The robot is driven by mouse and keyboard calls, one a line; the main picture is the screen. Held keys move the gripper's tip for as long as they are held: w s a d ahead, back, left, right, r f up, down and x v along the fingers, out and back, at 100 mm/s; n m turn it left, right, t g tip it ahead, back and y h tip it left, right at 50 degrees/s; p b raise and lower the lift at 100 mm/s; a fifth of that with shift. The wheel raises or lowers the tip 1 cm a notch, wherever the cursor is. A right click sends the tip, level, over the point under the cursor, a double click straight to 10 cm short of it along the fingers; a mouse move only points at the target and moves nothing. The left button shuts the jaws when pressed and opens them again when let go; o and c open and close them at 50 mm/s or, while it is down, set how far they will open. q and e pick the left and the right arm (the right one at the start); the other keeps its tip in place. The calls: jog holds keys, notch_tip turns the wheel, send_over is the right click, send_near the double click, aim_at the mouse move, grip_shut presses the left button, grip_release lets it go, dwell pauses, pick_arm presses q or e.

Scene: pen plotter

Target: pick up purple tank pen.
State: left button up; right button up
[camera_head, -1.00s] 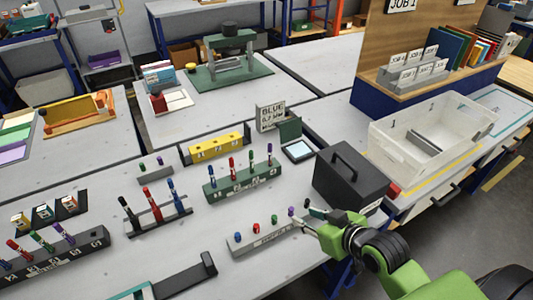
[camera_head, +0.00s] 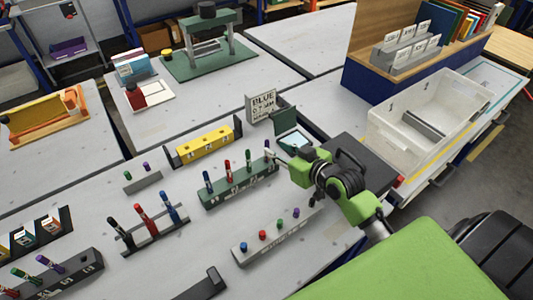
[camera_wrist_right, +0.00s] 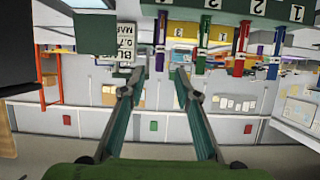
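The purple pen (camera_head: 267,145) stands upright at the right end of the green numbered rack (camera_head: 215,198), beside green, red and blue pens. In the right wrist view, which looks upside down, the purple pen (camera_wrist_right: 161,38) is lined up with the gap between my fingertips. My right gripper (camera_head: 277,156) is at the rack's right end, close to this pen. In the wrist view the right gripper (camera_wrist_right: 159,73) is open, with nothing between its fingers. Whether a finger touches the pen, I cannot tell. My left gripper is not in view.
A grey strip (camera_head: 270,246) with several coloured caps lies in front. A yellow block (camera_head: 204,147) and a "BLUE" sign (camera_head: 262,106) stand behind the rack. A dark box (camera_head: 368,160) is partly hidden by my right arm. A clear bin (camera_head: 425,120) is at right.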

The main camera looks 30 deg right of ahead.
aim_at(268, 142)
jog(key=w, duration=0.1)
jog(key=w+p, duration=0.1)
jog(key=w, duration=0.1)
jog(key=shift+a+f, duration=0.15)
jog(key=shift+a, duration=0.05)
jog(key=x, duration=0.2)
jog(key=shift+w, duration=0.3)
jog(key=shift+w+a+f, duration=0.1)
jog(key=shift+w+f, duration=0.2)
jog(key=shift+w, duration=0.15)
jog(key=shift+s, duration=0.1)
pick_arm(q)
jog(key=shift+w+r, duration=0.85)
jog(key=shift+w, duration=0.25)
pick_arm(e)
grip_shut()
